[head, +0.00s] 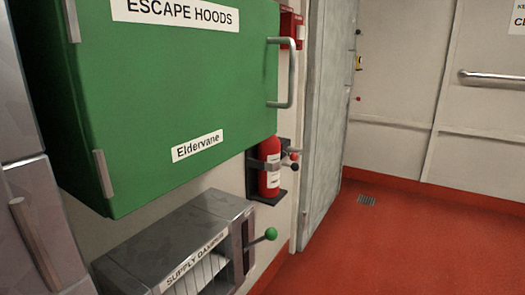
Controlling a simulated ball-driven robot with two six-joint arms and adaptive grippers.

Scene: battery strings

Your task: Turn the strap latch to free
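A red fire extinguisher (269,168) stands upright in a dark wall bracket (252,176) in the head view. A grey strap (271,163) runs across its front. At the strap's right end are small knobs, one red (294,156) and one black (293,167); they are too small for me to tell which belongs to the latch or how it is turned. The extinguisher's top is hidden behind the green cabinet. Neither of my grippers shows.
A green cabinet (180,90) labelled "ESCAPE HOODS" juts out at upper left, with a grey handle (290,75). Below is a grey supply damper box (190,235) with a green-knobbed lever (270,234). A grey door-like panel (325,110) stands right of the extinguisher. Red floor (400,250) is clear.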

